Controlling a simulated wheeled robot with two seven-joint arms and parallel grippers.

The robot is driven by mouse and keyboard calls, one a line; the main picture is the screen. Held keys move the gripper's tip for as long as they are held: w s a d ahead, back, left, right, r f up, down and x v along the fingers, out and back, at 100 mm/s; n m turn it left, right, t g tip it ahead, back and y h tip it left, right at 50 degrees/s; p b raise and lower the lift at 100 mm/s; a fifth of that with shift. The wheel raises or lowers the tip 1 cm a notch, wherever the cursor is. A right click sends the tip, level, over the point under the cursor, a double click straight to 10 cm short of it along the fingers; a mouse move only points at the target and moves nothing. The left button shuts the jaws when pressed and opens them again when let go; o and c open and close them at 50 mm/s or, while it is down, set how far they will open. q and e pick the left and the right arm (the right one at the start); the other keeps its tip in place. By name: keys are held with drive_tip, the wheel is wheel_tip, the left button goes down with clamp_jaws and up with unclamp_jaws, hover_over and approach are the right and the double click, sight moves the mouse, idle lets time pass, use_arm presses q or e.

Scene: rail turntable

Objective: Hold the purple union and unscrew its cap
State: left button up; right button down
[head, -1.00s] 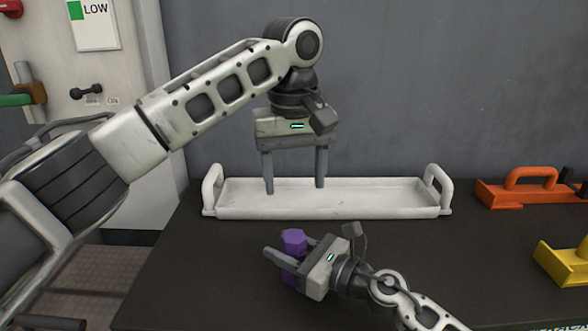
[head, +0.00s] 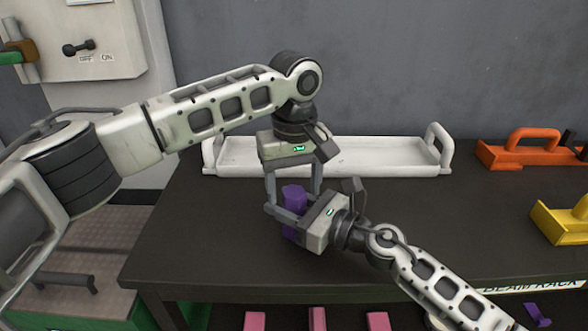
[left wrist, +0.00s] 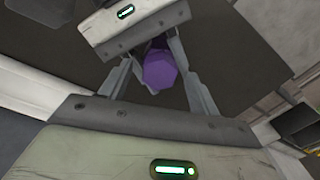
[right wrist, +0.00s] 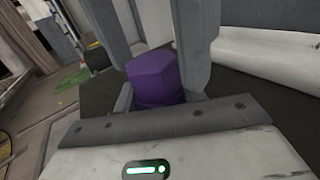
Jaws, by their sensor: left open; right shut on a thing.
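The purple union (head: 294,199) stands upright over the dark table in front of the white tray. Its six-sided cap (left wrist: 160,70) faces up in the left wrist view and also shows in the right wrist view (right wrist: 154,78). My right gripper (head: 285,216) is shut on the union's body from the right side. My left gripper (head: 293,200) points down from above, open, with its fingers on either side of the cap. A gap shows between its fingers and the cap in the left wrist view. The lower body of the union is mostly hidden by the right gripper.
The white tray (head: 380,168) lies at the back of the table (head: 210,225). An orange handled piece (head: 510,155) and a yellow piece (head: 560,224) are at the right. Pink blocks (head: 318,319) sit below the table's front edge. The table's left part is clear.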

use_arm(q)
drive_tip(key=shift+f, duration=0.1)
drive_tip(key=c, duration=1.1)
drive_tip(key=n, duration=0.2)
drive_tip(key=shift+n, duration=0.4)
clamp_jaws()
drive_tip(key=n, duration=0.3)
drive_tip(key=n, duration=0.5)
drive_tip(key=shift+n, duration=0.6)
